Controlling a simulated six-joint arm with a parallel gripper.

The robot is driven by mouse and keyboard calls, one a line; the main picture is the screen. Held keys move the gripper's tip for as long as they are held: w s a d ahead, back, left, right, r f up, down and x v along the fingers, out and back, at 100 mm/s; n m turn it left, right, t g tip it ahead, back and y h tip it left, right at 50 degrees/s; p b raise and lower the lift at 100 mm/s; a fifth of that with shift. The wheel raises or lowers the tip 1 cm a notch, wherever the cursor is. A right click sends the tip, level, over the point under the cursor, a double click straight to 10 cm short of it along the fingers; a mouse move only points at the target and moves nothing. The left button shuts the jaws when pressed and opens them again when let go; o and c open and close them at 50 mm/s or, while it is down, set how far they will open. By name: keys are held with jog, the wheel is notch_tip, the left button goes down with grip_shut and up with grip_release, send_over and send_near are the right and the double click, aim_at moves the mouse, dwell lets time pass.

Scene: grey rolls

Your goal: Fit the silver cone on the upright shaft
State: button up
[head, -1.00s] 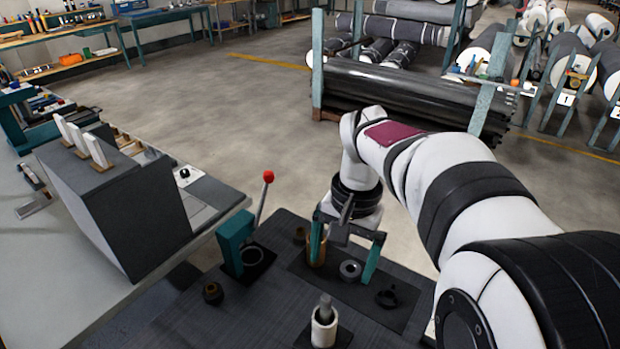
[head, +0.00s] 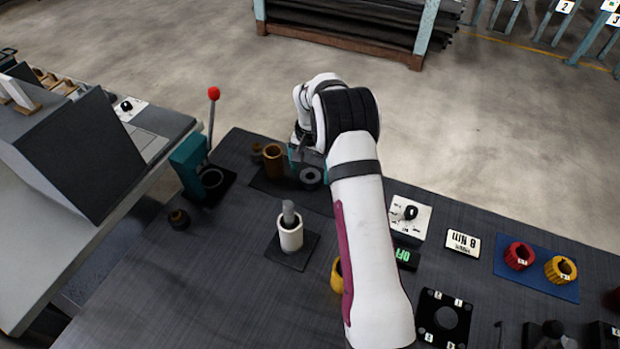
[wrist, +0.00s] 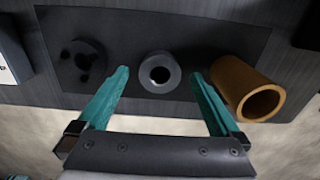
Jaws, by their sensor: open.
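The silver cone (wrist: 147,66) shows in the wrist view as a grey round piece with a central hole, lying on a dark mat. It also shows in the head view (head: 304,175), beside my arm. My gripper (wrist: 160,73) is open and empty, with its teal fingers apart and their tips on either side of the cone in the picture. I cannot tell how high the tips are above the mat. The upright shaft (head: 288,209) is a grey rod standing out of a white sleeve (head: 291,236) on a dark square plate, nearer than the cone. My arm partly hides the gripper in the head view.
A brass tube (wrist: 242,85) is right of the cone in the wrist view, close to the right finger. A dark flanged ring (wrist: 84,62) is to its left. A teal lever press (head: 188,165) stands left of the shaft. A yellow piece (head: 337,275) is partly behind my arm.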

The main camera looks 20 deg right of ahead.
notch_tip(320, 180, down, 2)
jog(key=shift+f, duration=0.2)
grip_shut()
dwell(0.4)
